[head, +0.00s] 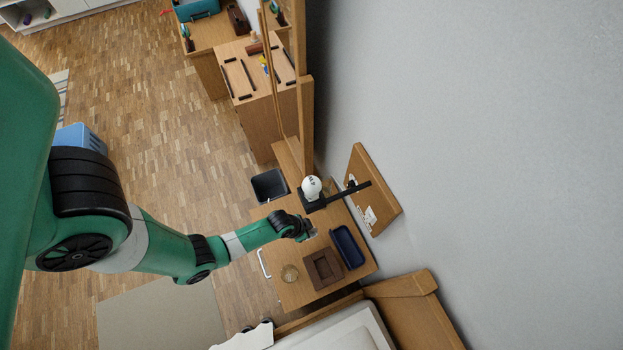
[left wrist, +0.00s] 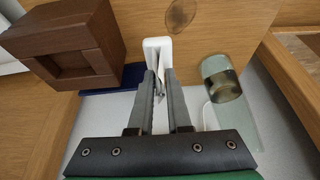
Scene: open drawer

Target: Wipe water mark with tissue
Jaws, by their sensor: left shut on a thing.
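My left gripper (left wrist: 161,78) is shut on a small white folded piece, the tissue (left wrist: 157,47). In the left wrist view the tissue is against the wooden top; whether it touches is unclear. A dark oval water mark (left wrist: 181,13) lies on the wood just beyond the tissue, apart from it in the picture. In the head view my left gripper (head: 309,231) hangs over the wooden cabinet top (head: 296,296); the tissue is too small there to make out clearly. My right gripper is not in view.
A clear glass (head: 289,273) stands near the cabinet's front; it also shows in the left wrist view (left wrist: 222,80). A brown square box (head: 323,267) and a blue tray (head: 347,246) sit beside it. A white round object (head: 311,187) and a black bin (head: 269,185) are farther off.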

